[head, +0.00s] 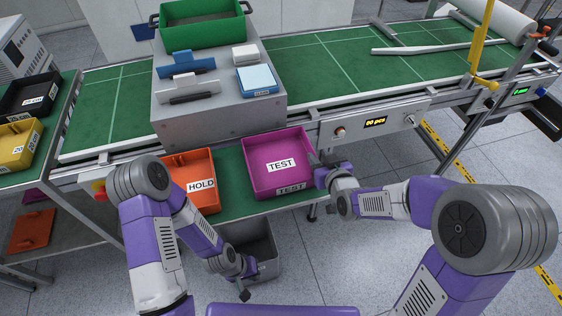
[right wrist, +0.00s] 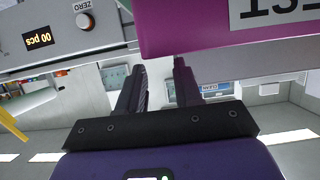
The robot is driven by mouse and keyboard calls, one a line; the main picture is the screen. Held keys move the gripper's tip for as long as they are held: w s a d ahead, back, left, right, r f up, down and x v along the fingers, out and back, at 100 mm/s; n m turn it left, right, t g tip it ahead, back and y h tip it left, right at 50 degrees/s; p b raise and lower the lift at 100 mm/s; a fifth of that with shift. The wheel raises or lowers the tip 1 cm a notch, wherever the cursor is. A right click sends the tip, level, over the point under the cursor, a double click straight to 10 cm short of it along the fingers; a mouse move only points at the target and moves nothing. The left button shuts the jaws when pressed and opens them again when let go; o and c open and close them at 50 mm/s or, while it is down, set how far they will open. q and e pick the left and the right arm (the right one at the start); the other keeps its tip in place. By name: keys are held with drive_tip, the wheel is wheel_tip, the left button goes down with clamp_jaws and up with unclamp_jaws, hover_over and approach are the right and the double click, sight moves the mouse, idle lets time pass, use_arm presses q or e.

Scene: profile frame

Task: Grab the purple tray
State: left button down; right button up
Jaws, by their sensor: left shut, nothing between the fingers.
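The purple tray (head: 262,149), labelled TEST, sits on the green shelf in front of the conveyor in the head view. My right gripper (head: 318,166) is at the tray's right side, close to its rim. In the right wrist view my right gripper (right wrist: 160,68) has its two fingers apart with nothing seen between them. The tray's wall (right wrist: 190,28) lies just beyond the fingertips there; I cannot tell whether they touch. My left gripper (head: 245,291) is shut and empty, low in front of the shelf near a grey bin.
An orange HOLD tray (head: 201,162) stands just left of the purple tray. A grey box (head: 220,119) with a green crate (head: 200,32) on top stands behind both. The grey bin (head: 262,240) is below the shelf. A control panel (head: 375,122) runs along the conveyor edge at right.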

sight(314, 152)
drive_tip(key=w, duration=0.1)
drive_tip(key=w+f, duration=0.1)
drive_tip(key=w+f+b, duration=0.1)
drive_tip(key=shift+a+f, duration=0.15)
drive_tip(key=shift+a, duration=0.15)
drive_tip(key=shift+w+a, duration=0.1)
drive_tip(key=shift+w, duration=0.3)
clamp_jaws()
